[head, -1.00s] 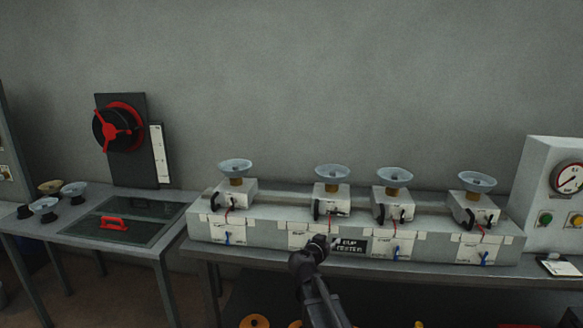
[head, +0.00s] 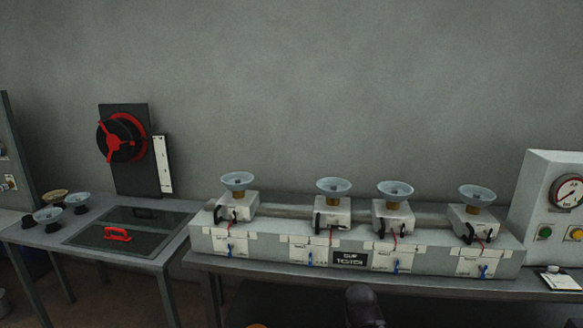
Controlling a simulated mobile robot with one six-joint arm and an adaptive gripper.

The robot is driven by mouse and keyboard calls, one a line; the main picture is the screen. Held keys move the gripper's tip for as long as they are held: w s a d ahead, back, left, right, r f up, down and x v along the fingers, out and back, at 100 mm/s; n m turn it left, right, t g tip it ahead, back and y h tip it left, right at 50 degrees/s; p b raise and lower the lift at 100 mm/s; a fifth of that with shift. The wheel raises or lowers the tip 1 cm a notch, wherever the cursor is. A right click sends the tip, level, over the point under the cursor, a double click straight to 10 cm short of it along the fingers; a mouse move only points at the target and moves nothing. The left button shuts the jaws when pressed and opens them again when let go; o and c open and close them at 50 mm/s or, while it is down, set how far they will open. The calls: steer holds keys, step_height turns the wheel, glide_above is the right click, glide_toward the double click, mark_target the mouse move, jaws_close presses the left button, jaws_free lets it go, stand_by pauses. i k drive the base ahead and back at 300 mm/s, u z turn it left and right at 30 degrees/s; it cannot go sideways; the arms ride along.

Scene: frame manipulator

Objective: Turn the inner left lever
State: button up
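The cup tester (head: 362,258) is a long pale bench unit with four stations in a row, each topped by a glass cup. The inner left station (head: 333,213) is second from the left. It has a black lever (head: 317,222) on its front left, standing roughly upright. A small blue lever (head: 309,258) hangs on the panel below it. The dark end of my arm, with my gripper (head: 365,293), shows at the bottom edge, below and right of that station and apart from it. Its fingers cannot be made out.
A table at left holds loose cups (head: 47,214) and a dark panel with a red handle (head: 117,234). A red wheel (head: 122,138) is mounted behind it. A gauge box (head: 555,205) with green and yellow buttons stands at right. Space in front of the tester is mostly clear.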

mark_target(333, 227)
steer(key=k, duration=1.3)
steer(key=z, duration=0.3)
steer(key=i, duration=1.85)
steer(key=u, duration=0.5)
